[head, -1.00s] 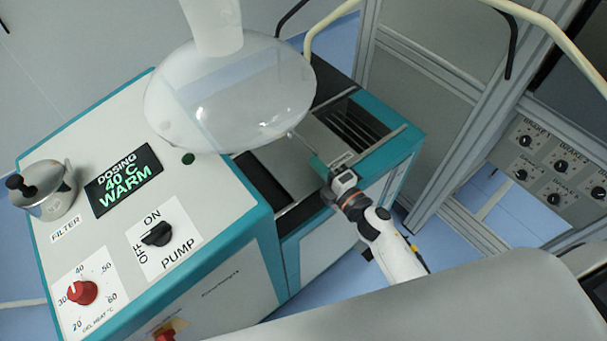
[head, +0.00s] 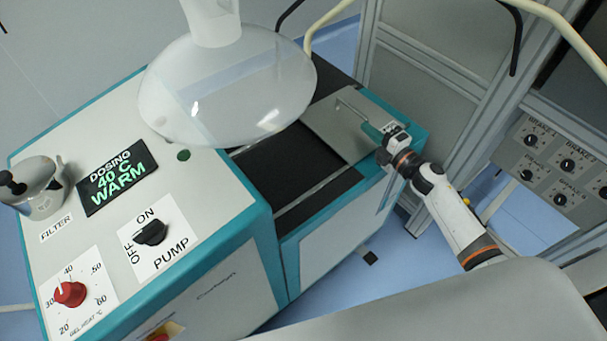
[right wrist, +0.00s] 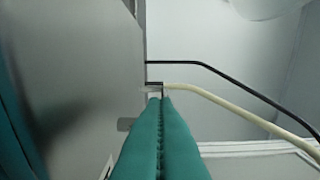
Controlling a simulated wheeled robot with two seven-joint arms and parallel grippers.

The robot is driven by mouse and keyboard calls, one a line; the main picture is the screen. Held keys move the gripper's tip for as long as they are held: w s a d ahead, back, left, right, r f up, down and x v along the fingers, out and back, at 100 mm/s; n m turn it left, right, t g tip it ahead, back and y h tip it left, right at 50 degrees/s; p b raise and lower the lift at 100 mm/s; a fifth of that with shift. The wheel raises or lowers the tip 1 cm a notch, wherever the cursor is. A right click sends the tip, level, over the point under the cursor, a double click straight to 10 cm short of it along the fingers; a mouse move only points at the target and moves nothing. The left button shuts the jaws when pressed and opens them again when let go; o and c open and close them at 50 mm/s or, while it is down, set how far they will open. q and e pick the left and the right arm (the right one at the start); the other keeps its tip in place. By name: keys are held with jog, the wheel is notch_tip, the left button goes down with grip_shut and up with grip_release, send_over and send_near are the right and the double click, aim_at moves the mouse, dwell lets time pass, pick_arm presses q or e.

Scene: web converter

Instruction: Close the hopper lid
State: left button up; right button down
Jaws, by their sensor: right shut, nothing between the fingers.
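The hopper lid (head: 325,122) is a flat grey plate on top of the teal-edged machine. It lies over the right end of the top, and the slotted opening is hidden. A thin bar handle (head: 352,108) stands on the lid. My right gripper (head: 371,131) has its teal fingers shut and empty, beside the handle at the lid's right part. Whether it touches the handle is unclear. In the right wrist view the shut fingers (right wrist: 160,135) point along the grey plate (right wrist: 75,80). My left gripper is not in view.
A dark bare area (head: 285,165) lies left of the lid. The dosing panel (head: 118,176) has a pump switch and red knob. A metal frame (head: 455,130) stands close on the right.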

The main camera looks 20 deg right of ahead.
jog(key=shift+w+d+r, duration=0.1)
jog(key=shift+d+r, duration=0.05)
jog(key=shift+d, duration=0.2)
jog(key=shift+s+d, duration=0.1)
jog(key=shift+s, duration=0.3)
jog(key=b+v, duration=0.1)
jog(key=v, duration=1)
jog(key=shift+s+a, duration=0.2)
jog(key=shift+a, duration=0.05)
jog(key=shift+f, duration=0.2)
